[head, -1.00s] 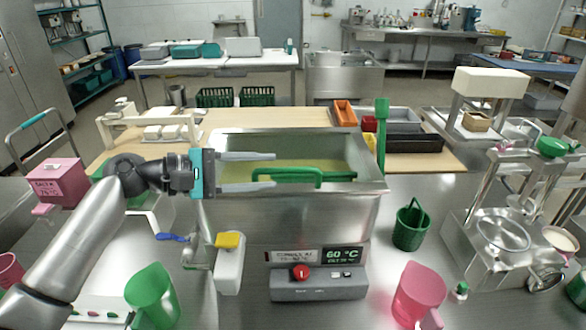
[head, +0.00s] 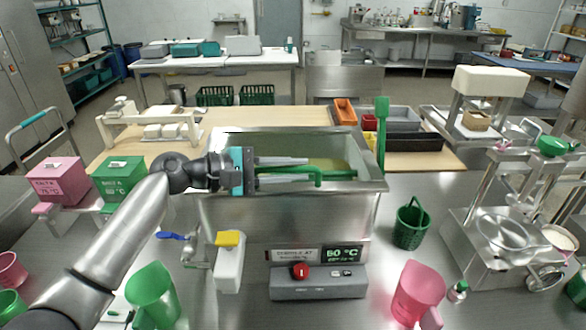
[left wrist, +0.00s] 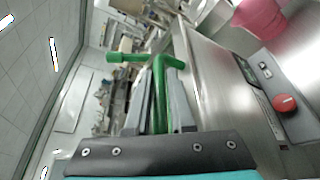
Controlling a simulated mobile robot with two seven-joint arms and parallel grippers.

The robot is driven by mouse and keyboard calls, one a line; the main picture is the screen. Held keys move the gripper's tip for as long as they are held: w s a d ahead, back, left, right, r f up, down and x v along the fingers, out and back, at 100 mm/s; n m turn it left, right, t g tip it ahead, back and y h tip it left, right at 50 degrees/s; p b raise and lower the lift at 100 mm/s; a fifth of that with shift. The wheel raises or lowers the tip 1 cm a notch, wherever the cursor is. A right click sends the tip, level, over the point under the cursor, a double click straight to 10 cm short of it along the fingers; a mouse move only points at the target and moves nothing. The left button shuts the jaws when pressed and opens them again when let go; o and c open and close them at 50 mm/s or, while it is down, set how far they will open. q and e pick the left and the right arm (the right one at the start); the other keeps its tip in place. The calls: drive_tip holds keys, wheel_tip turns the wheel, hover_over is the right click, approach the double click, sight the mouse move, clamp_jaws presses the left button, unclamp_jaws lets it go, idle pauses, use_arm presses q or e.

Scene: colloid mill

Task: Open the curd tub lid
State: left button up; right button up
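The curd tub (head: 290,215) is a large steel box in the middle of the head view. Pale yellow-green shows inside its rim; a separate lid panel is hard to make out. A green bar-shaped handle (head: 319,178) lies across the tub top. It also shows in the left wrist view (left wrist: 158,85), running lengthwise between my fingers. My left gripper (head: 308,170) reaches in from the left over the tub, fingers pointing right, around the handle. The fingers look apart, with a small gap beside the bar. My right gripper is not in view.
A green paddle (head: 382,125) stands upright at the tub's right back corner. A control box (head: 318,285) with a red knob sits in front. A green basket (head: 411,225) and a pink jug (head: 418,293) stand right; a green jug (head: 152,295) stands front left.

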use_arm(q)
clamp_jaws()
idle(1.0)
